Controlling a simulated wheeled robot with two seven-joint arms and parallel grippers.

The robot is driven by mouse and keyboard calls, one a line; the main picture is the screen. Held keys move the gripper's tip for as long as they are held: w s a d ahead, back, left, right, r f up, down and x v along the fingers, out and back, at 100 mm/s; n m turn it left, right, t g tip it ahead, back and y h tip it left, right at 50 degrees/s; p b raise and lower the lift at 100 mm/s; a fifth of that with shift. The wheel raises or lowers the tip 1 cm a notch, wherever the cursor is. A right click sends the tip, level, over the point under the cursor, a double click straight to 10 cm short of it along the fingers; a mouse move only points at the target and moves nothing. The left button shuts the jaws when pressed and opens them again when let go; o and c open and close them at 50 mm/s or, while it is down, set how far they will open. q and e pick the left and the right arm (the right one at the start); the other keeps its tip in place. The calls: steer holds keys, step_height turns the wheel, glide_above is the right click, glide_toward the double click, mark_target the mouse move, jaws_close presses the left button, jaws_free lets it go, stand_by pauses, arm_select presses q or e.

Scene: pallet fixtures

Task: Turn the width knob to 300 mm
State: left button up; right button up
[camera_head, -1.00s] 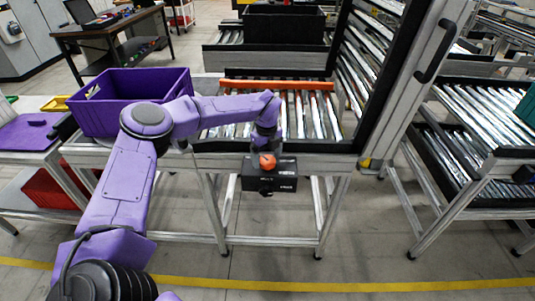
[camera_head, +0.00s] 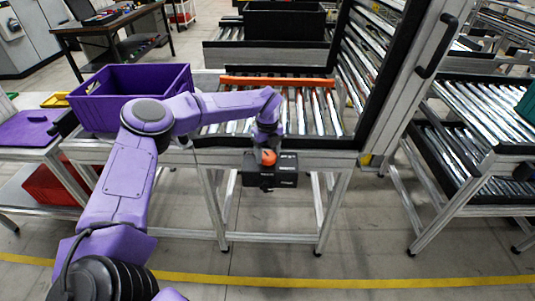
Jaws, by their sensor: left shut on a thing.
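The width knob is the small orange-red knob (camera_head: 268,157) on top of a black box (camera_head: 284,172) fixed at the front edge of the roller conveyor. My left gripper (camera_head: 267,153) reaches down from above and is shut on the knob. The gripper's wrist hides part of the knob. The markings on the box are too small to read. An orange guide bar (camera_head: 277,82) lies across the rollers behind. My right gripper is not in view.
A purple crate (camera_head: 130,97) stands at the left end of the conveyor (camera_head: 300,110), behind my left arm. A tall framed roller gate (camera_head: 405,80) with a black handle rises to the right. Open floor lies in front.

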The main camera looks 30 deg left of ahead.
arm_select(q)
steer(key=m+b, duration=0.1)
steer(key=m, duration=0.2)
steer(key=m+b, duration=0.1)
steer(key=m, duration=0.9)
steer(key=shift+d, duration=0.1)
steer(key=m, duration=0.5)
steer(key=shift+d+p, duration=0.1)
steer(key=shift+p, duration=0.3)
steer(key=shift+w+m, duration=0.1)
steer(key=shift+m, duration=0.3)
steer(key=o, duration=1.1)
steer(key=shift+c, duration=0.2)
